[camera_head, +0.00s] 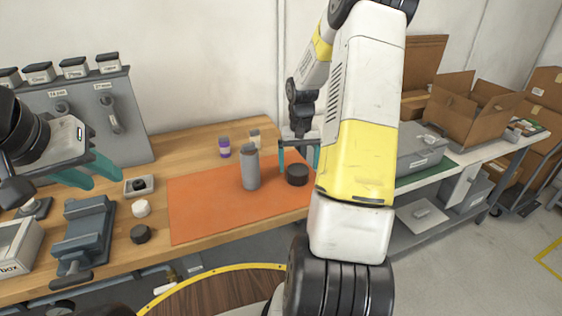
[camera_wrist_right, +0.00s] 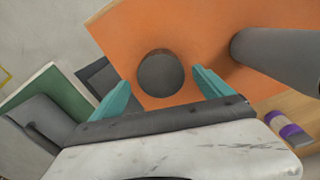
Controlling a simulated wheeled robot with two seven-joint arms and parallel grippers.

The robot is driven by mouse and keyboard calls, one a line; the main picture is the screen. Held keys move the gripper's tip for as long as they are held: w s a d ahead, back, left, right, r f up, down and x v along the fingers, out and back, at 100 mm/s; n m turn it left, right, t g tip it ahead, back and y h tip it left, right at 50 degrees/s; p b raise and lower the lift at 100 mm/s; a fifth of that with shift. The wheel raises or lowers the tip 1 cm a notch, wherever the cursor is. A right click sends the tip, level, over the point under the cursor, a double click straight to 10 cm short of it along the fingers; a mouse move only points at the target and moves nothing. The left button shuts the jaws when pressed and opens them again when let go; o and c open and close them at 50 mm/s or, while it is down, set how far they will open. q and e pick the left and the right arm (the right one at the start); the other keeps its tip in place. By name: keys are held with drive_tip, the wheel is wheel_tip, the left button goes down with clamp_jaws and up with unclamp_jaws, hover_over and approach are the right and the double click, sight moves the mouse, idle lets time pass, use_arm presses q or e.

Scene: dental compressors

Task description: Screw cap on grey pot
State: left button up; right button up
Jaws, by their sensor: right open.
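A tall grey bottle-shaped container (camera_head: 250,171) with a narrower top stands upright on the orange mat; it shows at the right in the right wrist view (camera_wrist_right: 275,58). A short dark grey round pot or cap (camera_head: 297,176) sits on the mat to its right; I cannot tell which. My right gripper (camera_head: 298,160) is open above it, with the round top (camera_wrist_right: 160,73) showing between and beyond the fingertips, apparently untouched. My left gripper (camera_head: 90,174) is open and empty over the left of the bench. A white cap-like piece (camera_head: 141,208) and a dark one (camera_head: 140,234) lie left of the mat.
The orange mat (camera_head: 205,205) is otherwise clear. Two small bottles, one purple-banded (camera_head: 224,148), stand behind it. A blue-grey vise (camera_head: 84,235) and a small tray (camera_head: 139,187) with a black piece are at left. A grey panel (camera_head: 125,120) stands behind. Cardboard boxes (camera_head: 470,107) are at right.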

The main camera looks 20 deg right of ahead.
sight(298, 169)
drive_tip(key=shift+s+a+f, duration=0.1)
drive_tip(key=shift+f, duration=1.4)
drive_tip(key=c, duration=1.4)
drive_tip(key=shift+r, duration=0.45)
wheel_tip(298, 169, up, 3)
drive_tip(key=shift+s+a, duration=0.1)
drive_tip(key=shift+s, duration=0.05)
drive_tip(key=s+a, duration=0.2)
drive_tip(key=s, duration=0.2)
drive_tip(key=s+a, duration=0.3)
drive_tip(key=s, duration=0.2)
drive_tip(key=s+a+r, duration=0.1)
drive_tip(key=s+a, duration=0.1)
drive_tip(key=s, duration=0.2)
drive_tip(key=shift+s+a+r, duration=0.1)
drive_tip(key=shift+s+a, duration=0.2)
drive_tip(key=shift+a, duration=0.1)
